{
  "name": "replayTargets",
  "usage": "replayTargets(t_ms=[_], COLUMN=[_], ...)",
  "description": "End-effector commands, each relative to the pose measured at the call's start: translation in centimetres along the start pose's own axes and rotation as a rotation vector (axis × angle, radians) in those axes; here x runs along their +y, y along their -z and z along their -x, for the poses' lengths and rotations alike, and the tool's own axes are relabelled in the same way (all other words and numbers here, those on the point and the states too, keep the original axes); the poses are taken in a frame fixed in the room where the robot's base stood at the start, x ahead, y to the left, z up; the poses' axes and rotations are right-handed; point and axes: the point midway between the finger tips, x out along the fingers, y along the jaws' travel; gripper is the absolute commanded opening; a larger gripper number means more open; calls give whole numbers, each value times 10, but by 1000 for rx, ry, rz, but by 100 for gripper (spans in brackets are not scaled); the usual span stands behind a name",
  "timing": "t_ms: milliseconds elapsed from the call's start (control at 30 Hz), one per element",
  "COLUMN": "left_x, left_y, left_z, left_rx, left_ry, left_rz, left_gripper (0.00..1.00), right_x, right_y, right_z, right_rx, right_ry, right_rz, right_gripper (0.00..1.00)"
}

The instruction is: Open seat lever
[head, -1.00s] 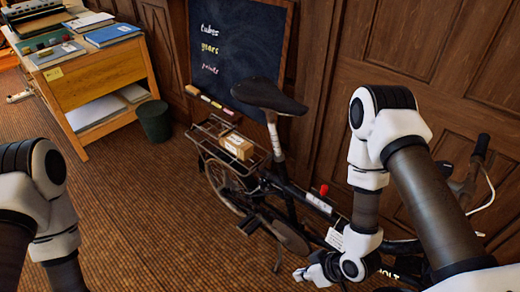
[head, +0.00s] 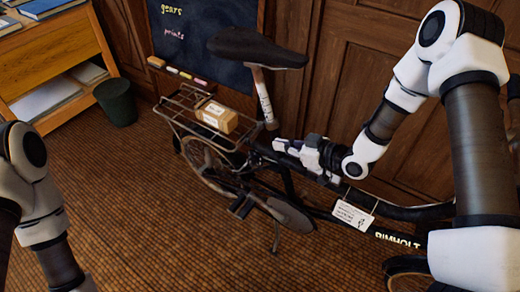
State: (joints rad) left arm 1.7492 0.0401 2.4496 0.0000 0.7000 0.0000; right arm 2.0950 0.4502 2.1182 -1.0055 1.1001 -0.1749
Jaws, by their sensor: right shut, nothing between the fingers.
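A dark bicycle stands by the panelled wall, its black saddle (head: 258,47) on a pale seat post (head: 263,95). My right gripper (head: 281,146) is shut and empty, pointing left, with its fingertips close to the foot of the seat post. I cannot tell whether it touches the bicycle. The seat lever does not show clearly; the gripper covers part of the frame there. My left arm is at the left edge and its gripper is out of view.
A rear rack (head: 190,115) carries a small cardboard box (head: 216,117). A paper tag (head: 352,215) hangs from the bicycle frame. A chalkboard (head: 200,40) stands behind, with a dark bin (head: 116,102) and wooden desk (head: 50,55) at left. The floor at left is clear.

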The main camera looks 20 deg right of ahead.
Motion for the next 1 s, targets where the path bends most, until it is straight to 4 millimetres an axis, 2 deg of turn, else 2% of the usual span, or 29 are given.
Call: replayTargets(t_ms=[33, 200, 333, 500, 767, 1000], left_x=[0, 0, 0, 0, 0, 0], left_y=[0, 0, 0, 0, 0, 0], left_z=[-17, -38, -46, -48, -47, -42], left_rx=[0, 0, 0, 0, 0, 0], left_ry=[0, 0, 0, 0, 0, 0], left_rz=[0, 0, 0, 0, 0, 0], left_gripper=[40, 40, 40, 40, 40, 40], right_x=[-1, -1, 0, 0, 0, -9], right_y=[-8, -6, -3, 0, 1, 1], right_z=[-14, -49, -67, -75, -75, -91], right_rx=[1, 1, 0, 0, 0, -1], right_ry=[3, 2, 1, 0, 0, 0], right_rz=[8, 6, 3, 0, 0, 0], right_gripper=[0, 0, 0, 0, 0, 0])
